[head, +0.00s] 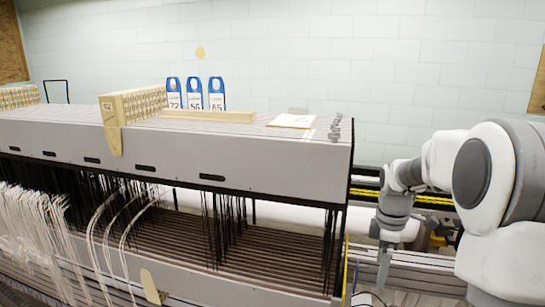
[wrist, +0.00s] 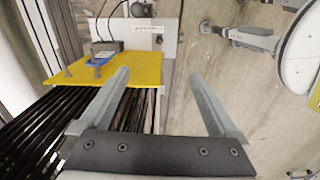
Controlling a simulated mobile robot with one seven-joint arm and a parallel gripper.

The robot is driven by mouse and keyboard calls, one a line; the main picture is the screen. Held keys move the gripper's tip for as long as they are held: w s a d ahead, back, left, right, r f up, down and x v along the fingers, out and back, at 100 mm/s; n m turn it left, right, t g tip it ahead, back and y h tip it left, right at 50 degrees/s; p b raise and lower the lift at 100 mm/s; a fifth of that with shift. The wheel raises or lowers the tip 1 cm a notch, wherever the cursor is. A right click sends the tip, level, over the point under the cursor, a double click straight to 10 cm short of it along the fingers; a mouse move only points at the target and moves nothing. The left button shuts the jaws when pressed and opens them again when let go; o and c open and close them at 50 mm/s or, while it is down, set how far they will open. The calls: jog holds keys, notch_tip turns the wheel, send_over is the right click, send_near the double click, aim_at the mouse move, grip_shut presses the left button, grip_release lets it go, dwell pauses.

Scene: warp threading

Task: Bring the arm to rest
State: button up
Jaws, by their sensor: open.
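My arm (head: 492,190) stands at the right of the head view, bent, with its forearm reaching left and its end hanging down. My gripper (head: 384,268) points down beside the right end of the loom, partly cut off by nearby parts. In the wrist view my gripper (wrist: 160,76) has its two fingers wide apart with nothing held between them. Below it are a yellow plate (wrist: 142,70) and a bundle of dark rods (wrist: 40,122). I cannot tell how close the fingers are to them.
The long grey loom housing (head: 250,160) fills the middle. Its top carries a wooden block (head: 140,104), blue-handled tags (head: 195,95) and a white card (head: 292,121). White threads (head: 40,225) hang at the left. Bare floor (wrist: 255,90) shows right of the yellow plate in the wrist view.

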jog(key=s+a+r+m+t+p, duration=0.1)
jog(key=s+a+r+m+p, duration=0.15)
jog(key=s+r, duration=0.35)
jog(key=s+a+r+m+t+p, duration=0.15)
jog(key=s+a+r+m, duration=0.25)
jog(key=r, duration=0.5)
jog(key=s+a+r+m+t+p, duration=0.1)
jog(key=s+a+r+m+p, duration=0.1)
jog(key=s, duration=0.5)
jog(key=s+a+r+m+t+p, duration=0.1)
jog(key=s+a+r+m+p, duration=0.1)
jog(key=s+m, duration=0.3)
jog(key=shift+s+a+r+t, duration=0.4)
jog(key=shift+s+a, duration=0.15)
jog(key=shift+s, duration=0.55)
jog(key=shift+m, duration=0.25)
